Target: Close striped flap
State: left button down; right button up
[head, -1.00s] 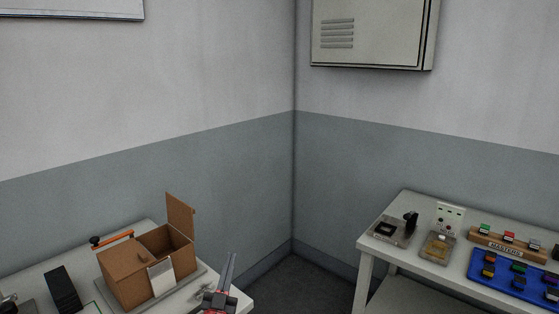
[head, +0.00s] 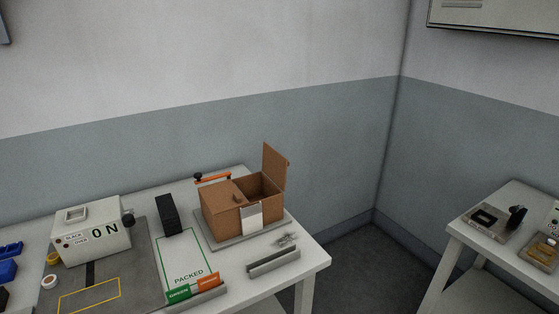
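A brown cardboard box (head: 227,215) sits on a grey base plate (head: 217,245) on the left table. One brown flap (head: 274,167) stands upright at the right end of the box. The right part of the box top is open, showing its dark inside. The left part of the top looks covered. A pale grey-white piece (head: 251,218) lies against the front face; I cannot tell whether it is a flap or a label. No stripes can be made out on any flap from here. Neither of my grippers is in view.
An orange-handled tool (head: 213,178) lies behind the box, and a black block (head: 167,214) stands left of it. A grey bar (head: 273,262) lies in front. A grey-white machine (head: 92,230) stands farther left. A second table (head: 462,226) is at the right, across a floor gap.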

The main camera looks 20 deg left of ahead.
aim_at(274, 165)
jog(key=i+l+u, duration=0.1)
jog(key=u, duration=0.35)
jog(key=l+u, duration=0.15)
jog(key=u, duration=0.25)
jog(key=i+l+u, duration=0.1)
jog(key=u, duration=0.35)
jog(key=i+l+u, duration=0.1)
jog(key=l+u, duration=0.3)
jog(key=l, duration=0.75)
jog(key=l+u, duration=0.4)
jog(key=l, duration=0.7)
jog(key=k, duration=0.05)
